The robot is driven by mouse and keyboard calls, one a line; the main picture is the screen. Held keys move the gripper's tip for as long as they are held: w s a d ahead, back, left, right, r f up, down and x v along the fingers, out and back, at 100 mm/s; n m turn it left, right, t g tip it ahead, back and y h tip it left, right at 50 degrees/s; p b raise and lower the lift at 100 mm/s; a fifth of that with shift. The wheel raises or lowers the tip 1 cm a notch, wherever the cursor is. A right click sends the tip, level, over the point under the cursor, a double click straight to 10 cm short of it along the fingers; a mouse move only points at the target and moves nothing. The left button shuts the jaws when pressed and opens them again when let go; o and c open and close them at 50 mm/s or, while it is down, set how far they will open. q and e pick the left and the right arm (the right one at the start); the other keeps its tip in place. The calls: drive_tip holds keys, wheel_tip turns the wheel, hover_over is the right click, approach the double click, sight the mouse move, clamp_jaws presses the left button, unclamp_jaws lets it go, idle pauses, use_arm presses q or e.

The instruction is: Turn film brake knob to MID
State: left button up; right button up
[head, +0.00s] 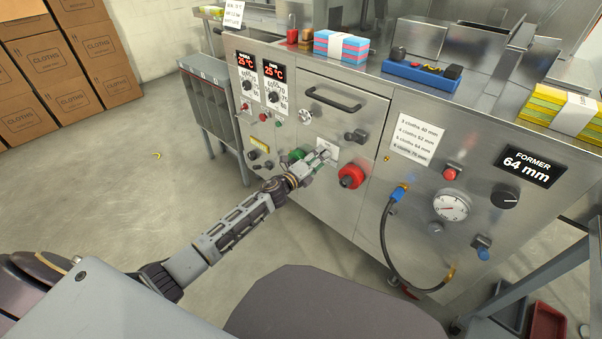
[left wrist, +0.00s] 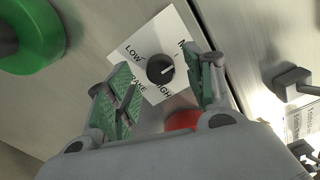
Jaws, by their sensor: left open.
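The film brake knob (left wrist: 160,70) is a small black dial on a white label (left wrist: 149,40) marked LOW, a partly hidden word starting with M, and HIGH. Its white pointer mark seems to face right, between the M word and HIGH. My left gripper (left wrist: 166,76) is open, with a green-padded finger on either side of the knob and gaps to both. In the head view, my left gripper (head: 321,157) is in front of the label (head: 328,146) on the machine's front panel, and the knob is hard to make out there. My right gripper is not in view.
A green button (head: 296,155) is just left of the gripper and a red knob (head: 351,176) just right. A drawer handle (head: 333,98) is above. A black hose (head: 387,245) hangs on the right panel.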

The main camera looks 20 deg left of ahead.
use_arm(q)
drive_tip(key=v, duration=1)
idle(0.4)
drive_tip(key=shift+n, duration=0.3)
idle(0.5)
